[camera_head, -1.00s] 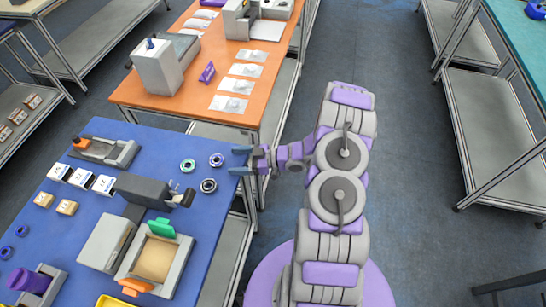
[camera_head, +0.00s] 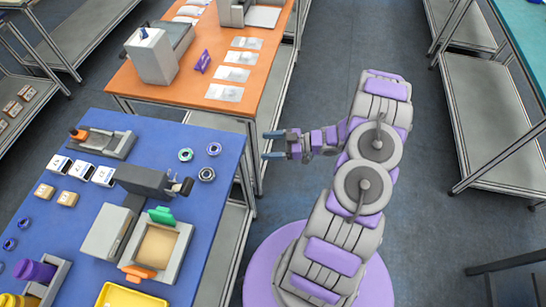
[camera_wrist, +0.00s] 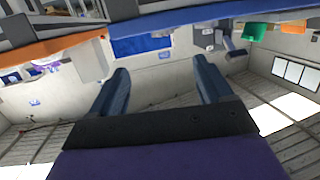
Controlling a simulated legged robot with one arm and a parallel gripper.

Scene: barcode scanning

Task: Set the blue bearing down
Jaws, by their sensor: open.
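The blue bearing (camera_head: 214,149) lies flat near the right edge of the blue table (camera_head: 215,225). A teal ring-shaped bearing (camera_head: 186,155) lies to its left, and a dark bearing (camera_head: 207,175) lies just below it in the picture. My gripper (camera_head: 267,145) is open and empty, past the table's right edge and clear of the bearings. In the wrist view, my two blue fingers (camera_wrist: 160,68) stand wide apart with nothing between them; I cannot make out the bearing there.
A scanner-like dark device (camera_head: 148,182) stands left of the bearings. A grey tray with a brown pad (camera_head: 160,254) is nearer. White boxes (camera_head: 82,170) sit farther left. The orange table (camera_head: 196,104) is behind. Open floor lies right of the tables.

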